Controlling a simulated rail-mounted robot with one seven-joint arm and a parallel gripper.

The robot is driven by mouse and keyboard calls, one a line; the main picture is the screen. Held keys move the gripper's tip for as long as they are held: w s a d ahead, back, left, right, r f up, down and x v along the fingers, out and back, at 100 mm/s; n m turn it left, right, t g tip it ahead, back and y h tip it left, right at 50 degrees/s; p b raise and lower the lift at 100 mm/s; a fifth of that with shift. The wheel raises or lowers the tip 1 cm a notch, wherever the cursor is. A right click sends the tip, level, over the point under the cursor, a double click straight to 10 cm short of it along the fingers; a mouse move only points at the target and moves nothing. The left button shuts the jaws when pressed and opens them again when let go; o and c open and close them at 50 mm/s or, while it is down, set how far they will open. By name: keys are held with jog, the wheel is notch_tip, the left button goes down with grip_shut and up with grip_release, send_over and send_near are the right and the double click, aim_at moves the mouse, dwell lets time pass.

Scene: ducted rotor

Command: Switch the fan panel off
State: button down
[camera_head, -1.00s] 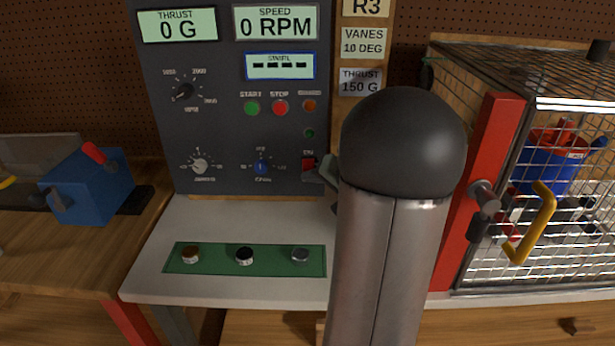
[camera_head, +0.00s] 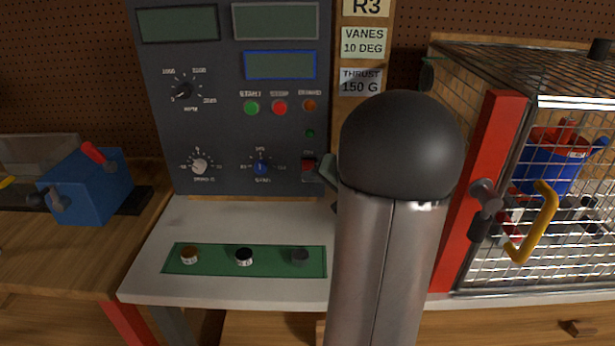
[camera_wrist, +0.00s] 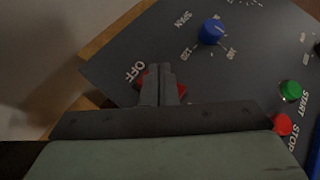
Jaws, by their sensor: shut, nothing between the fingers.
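The dark grey fan panel (camera_head: 225,110) stands upright at the centre left in the head view, and all its displays (camera_head: 276,20) are blank. Its red power switch (camera_head: 308,170) is at the lower right of the panel. In the wrist view the red switch (camera_wrist: 179,88) shows beside the word OFF, partly hidden behind the fingers. My gripper (camera_wrist: 160,72) is shut and empty, with its fingertips over the switch; whether they touch it I cannot tell. In the head view my arm hides most of the gripper.
A green strip with several knobs (camera_head: 215,270) lies on the white bench in front of the panel. A wire cage with a red post (camera_head: 484,190) and yellow handle (camera_head: 533,225) stands to the right. A blue box (camera_head: 88,188) sits at left.

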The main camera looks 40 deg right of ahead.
jog(key=shift+s+a, duration=0.1)
jog(key=shift+s+a+r+b, duration=0.35)
jog(key=shift+s+a+b, duration=0.1)
jog(key=shift+s, duration=0.05)
jog(key=shift+s+a+r+b, duration=0.3)
jog(key=shift+s+a+r, duration=0.25)
jog(key=shift+s+a, duration=0.3)
jog(key=shift+s+a+r+b, duration=0.25)
jog(key=shift+s+a+r, duration=0.35)
jog(key=shift+s, duration=0.3)
jog(key=shift+f, duration=0.1)
